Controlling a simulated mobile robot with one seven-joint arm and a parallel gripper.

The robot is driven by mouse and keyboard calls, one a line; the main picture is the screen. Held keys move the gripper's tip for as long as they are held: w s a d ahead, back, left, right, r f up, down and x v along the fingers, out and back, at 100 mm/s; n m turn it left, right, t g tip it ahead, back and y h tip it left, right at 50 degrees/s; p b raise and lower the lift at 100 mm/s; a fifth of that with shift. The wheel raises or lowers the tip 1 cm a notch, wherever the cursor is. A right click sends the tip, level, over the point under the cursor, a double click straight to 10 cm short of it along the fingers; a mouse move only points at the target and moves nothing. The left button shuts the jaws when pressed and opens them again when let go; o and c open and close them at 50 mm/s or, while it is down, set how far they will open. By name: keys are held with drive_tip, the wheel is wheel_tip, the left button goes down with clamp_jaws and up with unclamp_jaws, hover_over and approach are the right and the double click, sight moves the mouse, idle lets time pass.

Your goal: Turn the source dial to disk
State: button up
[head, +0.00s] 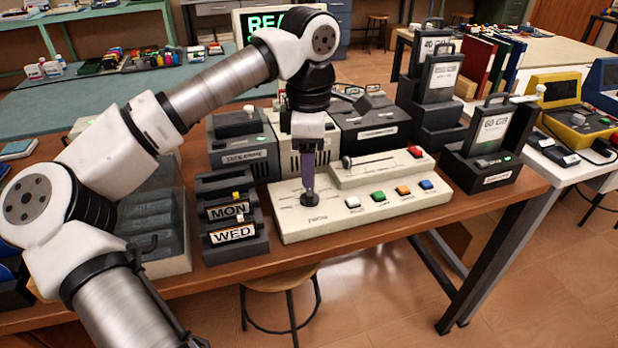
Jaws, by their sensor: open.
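A cream control console (400,208) stands on the wooden table, with thin printed marks and small lettering on its left part. My gripper (308,192) points straight down over that left part. Its purple fingers show edge-on as one strip, so the gap between them is hidden. A dark round knob (309,199), which looks like the source dial, sits right at the fingertips and is mostly covered by them. I cannot tell whether the fingers touch it or which mark it points to. The jaws are open.
White, green, orange and blue buttons (378,196) line the console's front right. A raised slider block (375,166) lies behind them. A dark MON/WED rack (234,222) is close on the left; grey drive boxes (370,122) stand behind. A dark cartridge holder (489,172) stands right.

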sight(309, 190)
wheel_tip(309, 190, up, 8)
idle(0.5)
